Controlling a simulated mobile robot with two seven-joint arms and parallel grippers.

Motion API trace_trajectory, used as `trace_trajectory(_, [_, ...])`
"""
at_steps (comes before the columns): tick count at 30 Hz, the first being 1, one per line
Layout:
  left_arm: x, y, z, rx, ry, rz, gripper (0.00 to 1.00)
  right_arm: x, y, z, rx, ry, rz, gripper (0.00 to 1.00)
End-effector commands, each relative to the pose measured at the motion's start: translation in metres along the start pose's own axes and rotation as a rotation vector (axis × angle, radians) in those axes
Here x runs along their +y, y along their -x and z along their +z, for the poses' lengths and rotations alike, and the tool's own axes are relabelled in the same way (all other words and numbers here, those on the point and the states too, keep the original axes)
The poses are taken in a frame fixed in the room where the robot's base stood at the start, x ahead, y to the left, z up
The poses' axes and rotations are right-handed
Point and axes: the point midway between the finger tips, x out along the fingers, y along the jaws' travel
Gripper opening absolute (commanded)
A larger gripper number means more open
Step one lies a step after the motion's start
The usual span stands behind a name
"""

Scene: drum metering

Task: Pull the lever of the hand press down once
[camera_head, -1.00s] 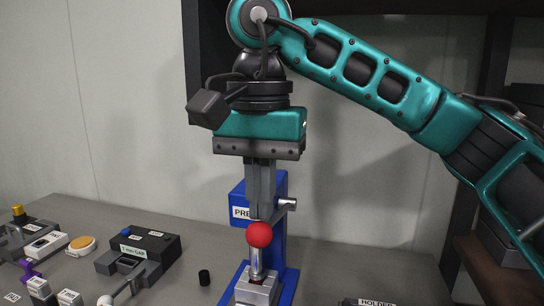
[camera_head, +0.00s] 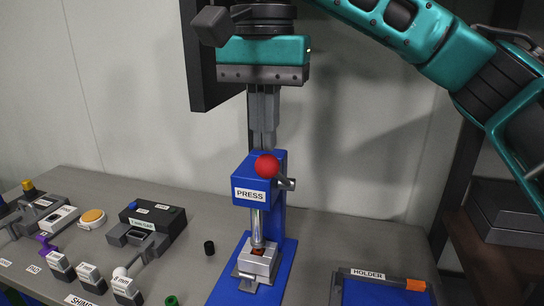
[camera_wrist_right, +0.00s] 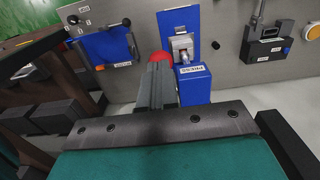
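The blue hand press (camera_head: 281,200), labelled PRESS, stands upright on the table on a blue base, with a silver ram (camera_head: 257,228) over a grey block (camera_head: 257,263). Its lever ends in a red ball knob (camera_head: 267,166), raised near the top of the press head, above the label; the knob also shows in the right wrist view (camera_wrist_right: 161,59). My right gripper (camera_head: 263,146) points down just above the knob with its fingers together and nothing between them. I cannot tell whether the fingertips touch the knob. My left gripper is not in view.
A blue holder (camera_head: 372,294) labelled HOLDER lies at the front right. A dark gauge box (camera_head: 153,217), an orange disc (camera_head: 92,217) and several labelled grey blocks stand on the left. A small black cylinder (camera_head: 209,247) stands left of the press. A shelf rises at the right.

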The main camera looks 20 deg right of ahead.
Motion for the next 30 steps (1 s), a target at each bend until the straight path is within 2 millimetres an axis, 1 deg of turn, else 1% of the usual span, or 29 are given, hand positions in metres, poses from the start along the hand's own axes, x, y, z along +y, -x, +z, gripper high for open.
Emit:
trace_trajectory(1, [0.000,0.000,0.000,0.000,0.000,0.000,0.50,0.000,0.005,-0.001,0.003,-0.001,-0.002,0.00])
trace_trajectory(9, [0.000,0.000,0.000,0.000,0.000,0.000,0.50,0.000,0.026,-0.005,0.002,0.000,-0.001,0.00])
trace_trajectory(14, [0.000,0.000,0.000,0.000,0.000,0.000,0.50,0.000,0.035,-0.007,0.001,0.001,-0.001,0.00])
trace_trajectory(30, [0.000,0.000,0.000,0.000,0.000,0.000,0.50,0.000,0.036,-0.007,0.000,0.001,-0.001,0.00])
